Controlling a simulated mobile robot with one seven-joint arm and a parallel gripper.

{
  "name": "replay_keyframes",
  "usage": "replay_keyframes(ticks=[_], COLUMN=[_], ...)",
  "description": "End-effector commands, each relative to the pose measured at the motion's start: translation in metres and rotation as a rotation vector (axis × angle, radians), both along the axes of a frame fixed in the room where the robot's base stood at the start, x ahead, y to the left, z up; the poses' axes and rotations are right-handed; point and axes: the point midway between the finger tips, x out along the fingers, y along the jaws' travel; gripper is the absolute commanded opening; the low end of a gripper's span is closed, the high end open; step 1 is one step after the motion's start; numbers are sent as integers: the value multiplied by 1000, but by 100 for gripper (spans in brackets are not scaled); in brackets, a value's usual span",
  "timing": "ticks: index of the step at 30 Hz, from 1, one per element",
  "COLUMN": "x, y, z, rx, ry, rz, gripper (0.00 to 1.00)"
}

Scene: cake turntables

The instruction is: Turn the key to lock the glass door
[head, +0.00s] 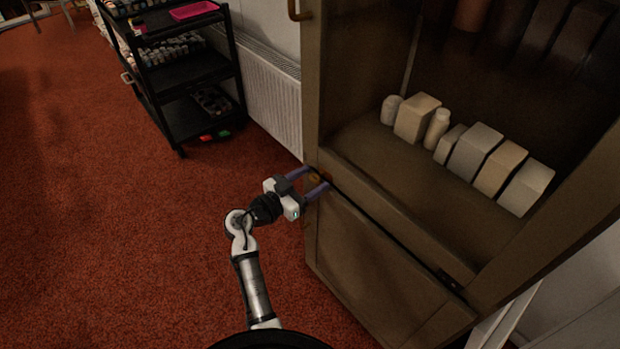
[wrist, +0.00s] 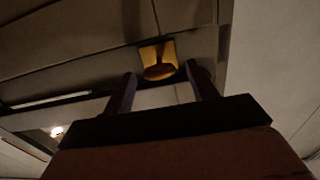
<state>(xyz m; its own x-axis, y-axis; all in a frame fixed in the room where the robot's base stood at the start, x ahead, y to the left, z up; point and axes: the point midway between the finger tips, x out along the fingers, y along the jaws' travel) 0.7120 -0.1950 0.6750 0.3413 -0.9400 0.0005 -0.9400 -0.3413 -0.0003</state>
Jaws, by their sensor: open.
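The brown cabinet's glass door (head: 390,135) fills the right of the head view, with an upper glazed part and a solid lower panel. A small brass key (head: 316,178) sits at the left edge of the cabinet, partly hidden by my gripper. In the wrist view the key (wrist: 158,70) shows as a dark bow in front of a bright yellow-brass plate. My gripper (head: 310,181) is open, its two purple-grey fingers reaching toward the key. In the wrist view my gripper (wrist: 160,88) has one finger on each side, just below the key. I cannot tell whether they touch it.
Pale boxes and cylinders (head: 470,150) stand on the shelf behind the glass. A black cart (head: 185,75) with trays stands at the upper left, beside a white radiator (head: 272,100). The red carpet (head: 110,240) left of my arm is clear.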

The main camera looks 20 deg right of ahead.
Motion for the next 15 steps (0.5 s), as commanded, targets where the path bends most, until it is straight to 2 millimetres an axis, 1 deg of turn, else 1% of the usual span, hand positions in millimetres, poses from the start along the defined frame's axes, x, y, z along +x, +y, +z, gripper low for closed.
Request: replay_keyframes(ticks=[8,11,15], x=[1,1,1], y=[-2,-1,-1], z=[0,0,0], rx=[0,0,0], ry=[0,0,0], rz=[0,0,0], gripper=[58,46,28])
